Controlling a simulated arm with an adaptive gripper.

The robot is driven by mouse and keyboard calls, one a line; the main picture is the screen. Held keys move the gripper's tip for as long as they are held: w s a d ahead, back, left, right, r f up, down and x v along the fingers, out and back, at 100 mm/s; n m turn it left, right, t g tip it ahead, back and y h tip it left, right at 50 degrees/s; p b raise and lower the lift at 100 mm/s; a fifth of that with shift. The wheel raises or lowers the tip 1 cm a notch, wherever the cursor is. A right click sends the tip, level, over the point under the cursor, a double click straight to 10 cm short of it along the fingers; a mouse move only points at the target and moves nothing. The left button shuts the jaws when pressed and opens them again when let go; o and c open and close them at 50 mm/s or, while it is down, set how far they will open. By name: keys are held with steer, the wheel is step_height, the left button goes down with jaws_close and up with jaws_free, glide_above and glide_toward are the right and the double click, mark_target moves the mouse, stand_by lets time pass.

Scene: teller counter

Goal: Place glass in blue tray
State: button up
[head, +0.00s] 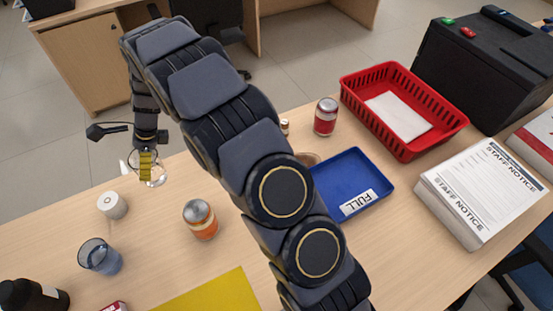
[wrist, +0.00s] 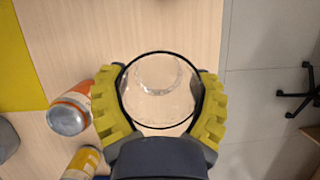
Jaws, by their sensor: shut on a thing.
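My gripper (head: 146,166) is shut on a clear glass (head: 158,174) near the counter's far left edge in the head view. In the wrist view, the glass (wrist: 158,103) sits between the yellow fingers of the gripper (wrist: 157,78), its round rim facing the camera. I cannot tell whether its base touches the counter. The blue tray (head: 376,187) lies to the right in the head view, partly hidden behind my arm. It carries a label reading "FULL", and its visible floor is otherwise bare. A second, bluish glass (head: 100,257) stands at the lower left.
An orange can (head: 201,221) and a white roll (head: 112,205) stand near the gripper. A red can (head: 326,117), a red basket (head: 402,146) holding white paper, and a notice stack (head: 482,192) surround the tray. A yellow sheet (head: 215,294) lies at the front.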

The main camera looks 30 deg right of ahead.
steer(key=w+d+m+t, duration=0.1)
steer(key=d+m, duration=0.2)
steer(key=d, duration=0.9)
steer(key=m+t+h, duration=0.3)
steer(key=m+h, duration=0.1)
steer(key=m, duration=0.9)
glide_above(345, 184)
steer(key=f, duration=0.1)
steer(key=shift+f, duration=3.65)
steer(key=shift+f, duration=0.1)
steer(key=o, duration=1.1)
